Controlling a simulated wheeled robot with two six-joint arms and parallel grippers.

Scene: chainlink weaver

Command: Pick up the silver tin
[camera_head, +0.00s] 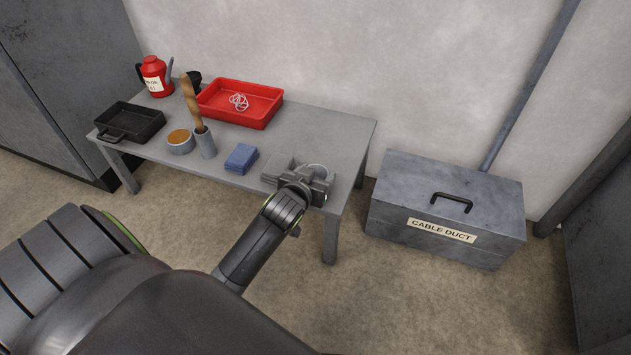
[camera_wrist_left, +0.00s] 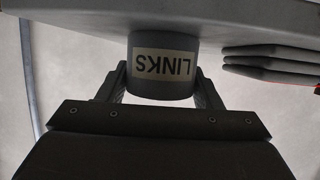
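The silver tin (camera_wrist_left: 162,88) carries a LINKS label that reads upside down in the left wrist view. It stands at the right end of the table in the head view, where my gripper hides most of it and a pale round rim (camera_head: 318,168) shows. My left gripper (camera_head: 313,181) has one finger on each side of the tin. In the left wrist view its fingers (camera_wrist_left: 161,82) lie flush against both sides of the tin. The tin appears to touch the tabletop. My right gripper is not in view.
The table (camera_head: 340,140) also holds blue cloths (camera_head: 241,157), a round tin with orange-brown contents (camera_head: 180,142), a cup with a wooden handle (camera_head: 205,145), a red tray (camera_head: 225,112), a black pan (camera_head: 130,122) and a red can (camera_head: 154,75). A grey CABLE DUCT box (camera_head: 400,190) stands right.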

